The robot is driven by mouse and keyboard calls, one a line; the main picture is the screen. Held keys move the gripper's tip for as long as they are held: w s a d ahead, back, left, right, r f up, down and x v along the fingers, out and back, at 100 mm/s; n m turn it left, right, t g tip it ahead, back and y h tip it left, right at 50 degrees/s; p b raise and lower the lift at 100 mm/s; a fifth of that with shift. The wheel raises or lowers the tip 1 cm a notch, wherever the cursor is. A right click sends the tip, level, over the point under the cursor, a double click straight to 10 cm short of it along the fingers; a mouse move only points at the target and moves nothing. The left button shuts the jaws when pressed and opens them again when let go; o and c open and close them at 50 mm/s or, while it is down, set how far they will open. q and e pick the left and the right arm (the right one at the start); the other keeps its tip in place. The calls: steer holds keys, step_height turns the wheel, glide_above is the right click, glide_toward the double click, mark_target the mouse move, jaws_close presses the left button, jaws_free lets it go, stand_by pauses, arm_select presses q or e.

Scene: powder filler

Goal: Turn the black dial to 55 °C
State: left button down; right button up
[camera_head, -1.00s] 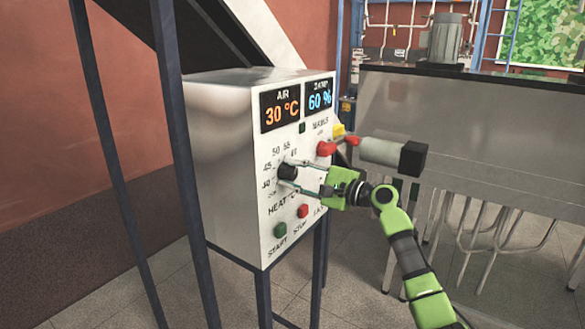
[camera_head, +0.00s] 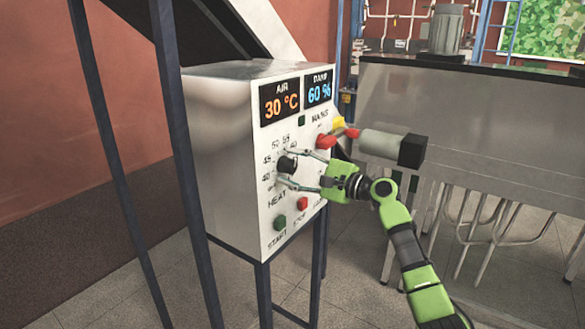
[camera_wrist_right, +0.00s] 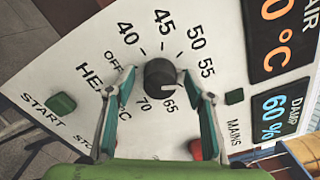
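The black dial (camera_head: 287,164) is on the white front of a metal control box, in a ring of temperature numbers. In the right wrist view the dial (camera_wrist_right: 159,74) has a pale mark at its lower right, roughly toward the right finger, where a label is hidden. The labels 40, 45, 50, 55, 65 and 70 are readable. My right gripper (camera_head: 282,167) is open, one fingertip above and one below the dial. In the wrist view its fingers (camera_wrist_right: 156,92) stand apart on both sides, with gaps to the dial. My left gripper is out of view.
The AIR display (camera_head: 280,102) reads 30 °C and the DAMP display (camera_head: 319,90) 60 %. A green START button (camera_head: 280,222) and a red button (camera_head: 303,203) lie below the dial. A red MAINS handle (camera_head: 327,141) is close above my right gripper.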

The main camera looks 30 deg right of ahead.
steer(key=shift+s, duration=0.15)
steer(key=v, duration=1.1)
steer(key=shift+s+d, duration=0.15)
steer(key=shift+s, duration=0.2)
steer(key=shift+f, duration=0.1)
